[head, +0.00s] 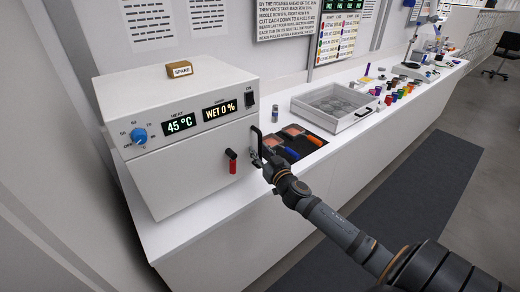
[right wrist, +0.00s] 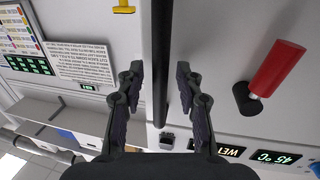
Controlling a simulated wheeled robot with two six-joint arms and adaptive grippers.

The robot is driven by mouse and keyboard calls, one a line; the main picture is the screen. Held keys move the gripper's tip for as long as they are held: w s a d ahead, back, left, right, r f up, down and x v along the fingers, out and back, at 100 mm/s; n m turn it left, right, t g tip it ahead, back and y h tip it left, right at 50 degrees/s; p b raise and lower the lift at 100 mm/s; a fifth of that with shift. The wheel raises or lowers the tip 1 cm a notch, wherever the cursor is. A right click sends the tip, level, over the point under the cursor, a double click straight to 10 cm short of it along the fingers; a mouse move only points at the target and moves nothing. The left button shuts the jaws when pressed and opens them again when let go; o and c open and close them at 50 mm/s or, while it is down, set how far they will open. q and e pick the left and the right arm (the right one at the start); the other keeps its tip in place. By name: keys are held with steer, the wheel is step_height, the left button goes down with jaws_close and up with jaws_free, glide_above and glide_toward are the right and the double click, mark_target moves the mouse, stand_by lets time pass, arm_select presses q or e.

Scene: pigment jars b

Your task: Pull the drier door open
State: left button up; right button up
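The drier (head: 190,130) is a white box on the counter at left, with a front that looks flush and closed. Its displays read 45 °C and WET 0 %. A black upright handle (head: 256,142) stands at the right of its front. My right gripper (head: 262,160) is at this handle. In the right wrist view the dark handle bar (right wrist: 161,60) runs between the two fingers of my right gripper (right wrist: 160,88), with a visible gap on each side. The fingers are open around the bar. My left gripper is out of view.
A red lever (head: 232,162) sticks out left of the handle; it also shows in the right wrist view (right wrist: 278,70). A "SPARE" block (head: 180,69) lies on the drier. A dark tray (head: 298,143), a clear-topped box (head: 336,105) and several coloured jars stand farther along the counter.

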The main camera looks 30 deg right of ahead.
steer(key=shift+w, duration=0.2)
steer(key=shift+c, duration=0.4)
jaws_close()
